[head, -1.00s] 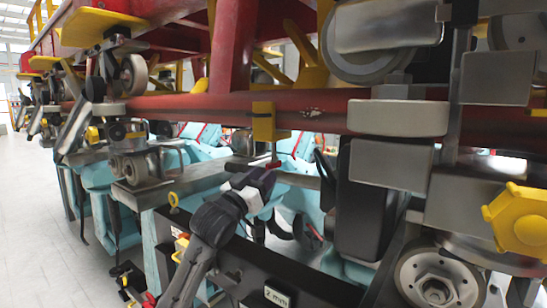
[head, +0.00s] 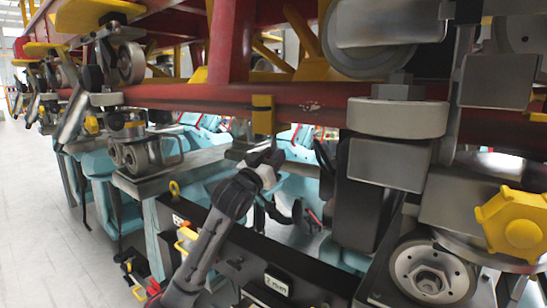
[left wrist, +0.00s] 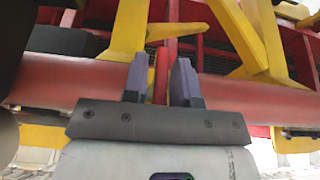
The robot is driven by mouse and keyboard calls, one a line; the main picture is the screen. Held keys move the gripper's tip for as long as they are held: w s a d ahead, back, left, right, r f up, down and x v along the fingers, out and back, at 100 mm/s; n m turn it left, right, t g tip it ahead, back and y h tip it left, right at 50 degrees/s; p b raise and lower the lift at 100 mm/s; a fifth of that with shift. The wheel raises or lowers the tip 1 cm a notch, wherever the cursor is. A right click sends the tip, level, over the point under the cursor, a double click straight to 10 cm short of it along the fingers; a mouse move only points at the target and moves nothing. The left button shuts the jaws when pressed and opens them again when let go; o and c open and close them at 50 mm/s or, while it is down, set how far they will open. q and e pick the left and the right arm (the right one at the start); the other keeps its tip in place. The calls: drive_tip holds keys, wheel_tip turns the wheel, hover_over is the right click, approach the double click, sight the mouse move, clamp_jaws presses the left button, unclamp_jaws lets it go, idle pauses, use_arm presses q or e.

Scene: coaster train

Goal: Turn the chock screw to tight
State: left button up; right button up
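The yellow chock block (head: 262,115) is clamped around the red rail, near the middle of the head view. My left gripper (head: 266,156) is directly below it, pointing up, and covers the screw's underside there. In the left wrist view a bright red upright bar, apparently the chock screw's handle (left wrist: 161,76), stands between the two dark fingers of my left gripper (left wrist: 160,84). The fingers are apart, with a thin gap visible on the bar's left side; on the right the bar is very close to the finger. My right gripper is not in view.
The red rail (head: 180,97) runs across above my left gripper. Grey wheel assemblies (head: 398,118) and a yellow knob (head: 513,223) crowd the right. Light blue seats (head: 98,172) lie below and behind. Open pale floor (head: 40,200) is at far left.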

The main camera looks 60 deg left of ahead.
use_arm(q)
clamp_jaws()
